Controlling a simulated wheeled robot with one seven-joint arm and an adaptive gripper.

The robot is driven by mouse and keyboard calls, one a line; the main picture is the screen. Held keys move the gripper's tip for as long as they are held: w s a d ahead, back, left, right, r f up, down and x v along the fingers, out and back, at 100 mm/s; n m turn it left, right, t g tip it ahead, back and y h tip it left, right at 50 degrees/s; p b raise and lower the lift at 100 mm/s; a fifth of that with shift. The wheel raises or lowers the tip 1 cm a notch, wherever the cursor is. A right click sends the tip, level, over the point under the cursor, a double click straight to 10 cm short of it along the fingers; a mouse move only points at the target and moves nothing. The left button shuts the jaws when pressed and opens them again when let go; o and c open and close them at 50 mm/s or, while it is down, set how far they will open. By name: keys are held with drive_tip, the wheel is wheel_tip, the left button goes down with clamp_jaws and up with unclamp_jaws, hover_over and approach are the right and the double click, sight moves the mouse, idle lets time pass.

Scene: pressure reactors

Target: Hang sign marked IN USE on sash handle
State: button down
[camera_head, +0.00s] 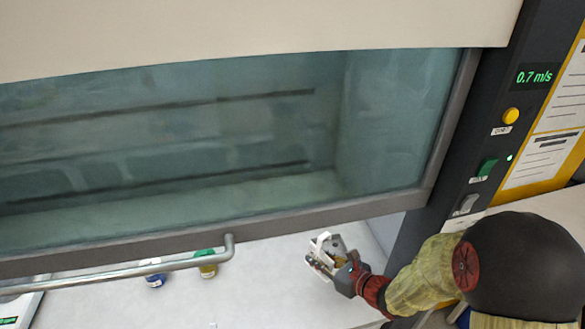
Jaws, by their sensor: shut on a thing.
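The sash handle (135,271) is a grey metal bar along the lower edge of the glass sash, at lower left. Its right end bends up into the sash frame. My gripper (328,256) is right of the handle's end, apart from it, in front of the opening below the sash. It is shut on a small pale thing (321,243), probably the sign, seen nearly edge-on and partly hidden by the fingers. No IN USE lettering can be read from here.
The sash (230,150) is partly lowered over a white worktop (250,295). Behind the handle stand a blue-marked container (154,280) and a yellow container with a green top (207,266). A dark control post (489,125) with buttons stands at right, beside my arm.

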drive_tip(key=w+d+r+m+t+h+b, duration=0.25)
drive_tip(key=w+d+r+m+h, duration=0.25)
drive_tip(key=w+d, duration=0.45)
drive_tip(key=s+a+f+n+g+y+p, duration=0.25)
drive_tip(key=s+a+f+n+y, duration=0.2)
drive_tip(key=s+a, duration=0.45)
drive_tip(key=s+a+f+n+g+y+p, duration=0.1)
drive_tip(key=s+a+f+n+g+y, duration=0.3)
drive_tip(key=s+a, duration=0.45)
drive_tip(key=s+a+r+n+g, duration=0.1)
drive_tip(key=s+n+g, duration=0.4)
drive_tip(key=s, duration=0.6)
drive_tip(key=s+a+r+n+g, duration=0.1)
drive_tip(key=s+n+g, duration=0.4)
drive_tip(key=s, duration=0.7)
drive_tip(key=shift+s+a+r+g, duration=0.3)
drive_tip(key=shift+a+r, duration=0.1)
drive_tip(key=shift+y, duration=0.25)
